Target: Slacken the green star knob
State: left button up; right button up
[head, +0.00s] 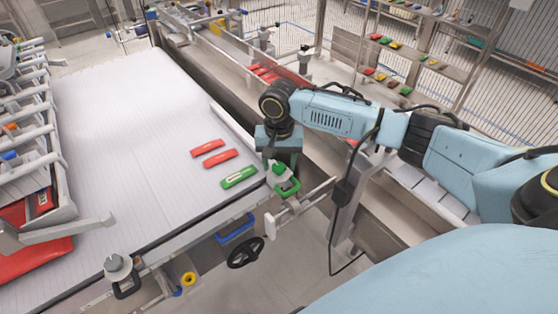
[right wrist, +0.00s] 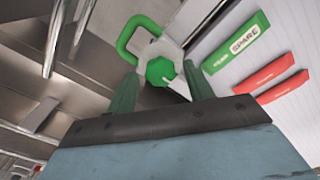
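The green star knob (right wrist: 160,71) shows in the right wrist view on a pale grey clamp body, with a green loop handle (right wrist: 136,36) beyond it. In the head view the knob (head: 279,169) is small and partly hidden under my right gripper (head: 281,162), and the loop handle shows just below. In the right wrist view my right gripper (right wrist: 161,72) has its two dark green fingers apart, one on each side of the knob, with narrow gaps visible. I cannot tell how deep the knob sits between the fingertips. My left gripper is not in view.
A green SPARE label bar (head: 239,177) and two red bars (head: 214,152) lie on the white table (head: 120,130) left of the knob. A black handwheel (head: 246,253) and a blue bin (head: 236,229) sit below the table edge. A rail assembly (head: 300,204) juts out near the gripper.

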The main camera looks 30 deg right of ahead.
jog(key=c, duration=0.8)
jog(key=shift+r+n+p, duration=0.15)
jog(key=shift+n+p, duration=0.15)
jog(key=shift+p, duration=0.4)
jog(key=shift+c, duration=0.2)
jog(key=n+p, duration=0.3)
jog(key=p, duration=0.2)
jog(key=shift+r+n, duration=0.1)
jog(key=shift+n, duration=0.3)
jog(key=n+p, duration=0.3)
jog(key=n, duration=0.1)
jog(key=shift+n, duration=0.3)
jog(key=n+p, duration=0.1)
jog(key=n, duration=0.2)
jog(key=shift+n+p, duration=0.3)
jog(key=shift+p, duration=0.1)
jog(key=n, duration=0.2)
jog(key=shift+n, duration=0.4)
jog(key=n, duration=0.4)
jog(key=shift+w+f+p, duration=0.1)
jog(key=shift+f+p, duration=0.1)
jog(key=shift+p, duration=0.15)
jog(key=shift+n, duration=2.3)
